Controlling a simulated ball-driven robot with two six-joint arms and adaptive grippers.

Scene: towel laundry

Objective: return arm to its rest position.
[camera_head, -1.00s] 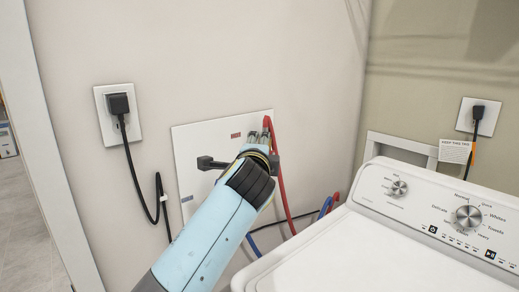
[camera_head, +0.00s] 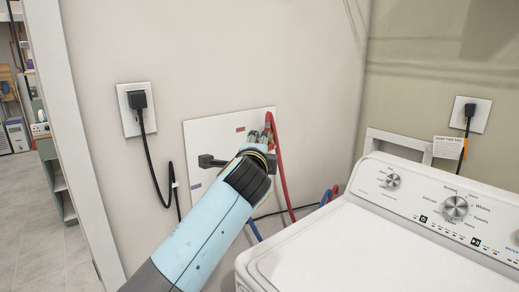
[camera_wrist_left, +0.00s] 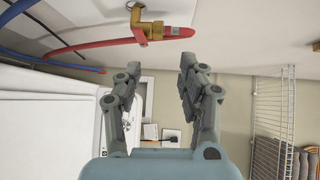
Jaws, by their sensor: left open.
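My left arm comes in from the bottom of the head view, pale blue with black bands at the wrist. Its gripper (camera_head: 262,138) is small and partly hidden behind the wrist, in front of the white wall panel (camera_head: 205,138). In the left wrist view the gripper (camera_wrist_left: 160,72) is open, with its two grey fingers apart and nothing between them. A brass valve (camera_wrist_left: 148,28) with a red hose (camera_wrist_left: 115,43) is just beyond the fingers; I cannot tell whether they touch. My right gripper is not in view.
A white washer (camera_head: 340,250) stands at the right, close to the arm. The red hose (camera_head: 280,165) and a blue hose (camera_head: 254,229) run down by the panel. A black cord (camera_head: 153,165) hangs from an outlet at left. A wire shelf (camera_wrist_left: 272,115) shows in the wrist view.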

